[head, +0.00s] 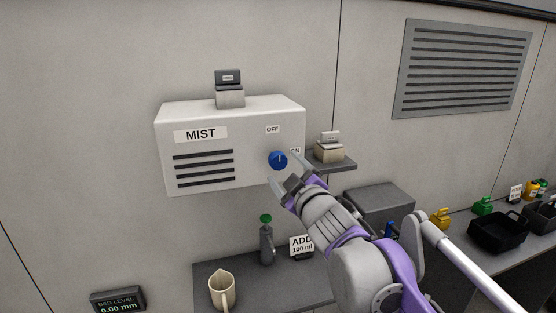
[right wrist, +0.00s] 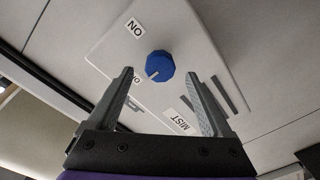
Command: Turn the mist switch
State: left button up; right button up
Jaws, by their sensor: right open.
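The mist switch is a round blue knob (head: 277,160) on the front of a white wall box (head: 255,177) labelled MIST. The ON label (right wrist: 134,27) is clear there but partly hidden in the head view. My right gripper (head: 284,170) is open and empty, just in front of the knob. In the right wrist view its fingers (right wrist: 161,76) lie either side of the knob's line, with the knob apparently beyond the tips. My left gripper is out of view.
A small shelf (head: 335,162) with a beige item stands right of the box. Below are a counter (head: 207,272) with a beige jug (head: 222,290), a grey bottle (head: 266,246) and an ADD 100 ml card (head: 301,245). The wall left of the box is bare.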

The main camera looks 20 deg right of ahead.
aim_at(280, 163)
jog(key=w, duration=0.5)
jog(key=shift+w+a+p, duration=0.15)
jog(key=shift+p, duration=0.2)
grip_shut()
